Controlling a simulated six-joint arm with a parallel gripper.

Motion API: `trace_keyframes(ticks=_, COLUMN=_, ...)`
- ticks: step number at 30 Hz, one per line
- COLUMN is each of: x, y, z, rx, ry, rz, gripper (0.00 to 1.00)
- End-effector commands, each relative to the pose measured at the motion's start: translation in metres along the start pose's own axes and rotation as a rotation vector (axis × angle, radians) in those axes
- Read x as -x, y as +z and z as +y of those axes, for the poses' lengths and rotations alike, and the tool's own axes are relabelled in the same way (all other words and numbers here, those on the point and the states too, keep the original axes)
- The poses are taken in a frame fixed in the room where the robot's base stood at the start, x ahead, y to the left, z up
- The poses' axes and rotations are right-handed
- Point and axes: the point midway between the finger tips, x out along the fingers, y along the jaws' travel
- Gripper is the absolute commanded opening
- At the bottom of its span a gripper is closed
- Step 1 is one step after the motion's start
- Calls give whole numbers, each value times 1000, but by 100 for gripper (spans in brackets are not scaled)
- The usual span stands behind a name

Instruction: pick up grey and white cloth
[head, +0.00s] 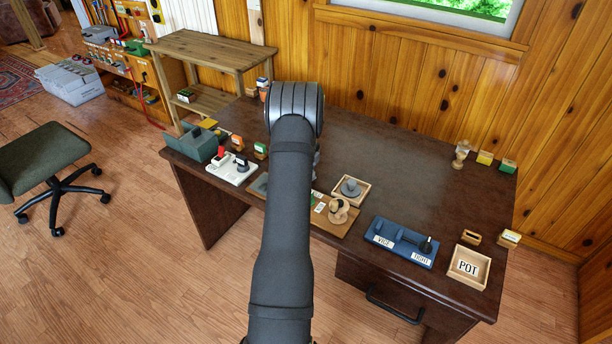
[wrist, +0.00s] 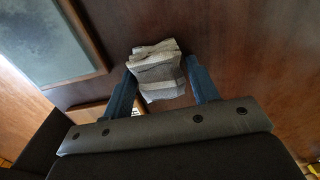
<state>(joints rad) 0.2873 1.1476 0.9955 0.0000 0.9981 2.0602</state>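The grey and white cloth (wrist: 158,72) shows in the wrist view as a small, folded, crumpled bundle with pale and grey bands. It lies between the two fingertips of my gripper (wrist: 160,75). The fingers stand well apart, one on each side of the cloth, and its sides look close to or against them. I cannot tell whether they press on it, or whether the cloth rests on the desk or is off it. In the head view my arm hides the cloth and the gripper.
The desk's back middle is clear.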

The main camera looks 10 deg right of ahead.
Motion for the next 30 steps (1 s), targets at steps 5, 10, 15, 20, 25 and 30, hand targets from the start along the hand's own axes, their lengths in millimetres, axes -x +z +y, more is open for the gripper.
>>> trace_keyframes(ticks=5, x=0, y=0, z=0, rx=0, ry=0, rz=0, gripper=20)
trace_keyframes(ticks=10, x=0, y=0, z=0, rx=0, ry=0, rz=0, gripper=20)
trace_keyframes(ticks=15, x=3, y=0, z=0, rx=0, ry=0, rz=0, gripper=20)
trace_keyframes(ticks=20, x=18, y=0, z=0, rx=0, ry=-1, rz=0, gripper=20)
trace_keyframes(ticks=25, x=48, y=-7, z=-1, rx=-3, ry=-2, rz=-1, gripper=20)
trace_keyframes(ticks=30, x=70, y=-47, z=2, rx=-4, ry=0, rz=0, gripper=20)
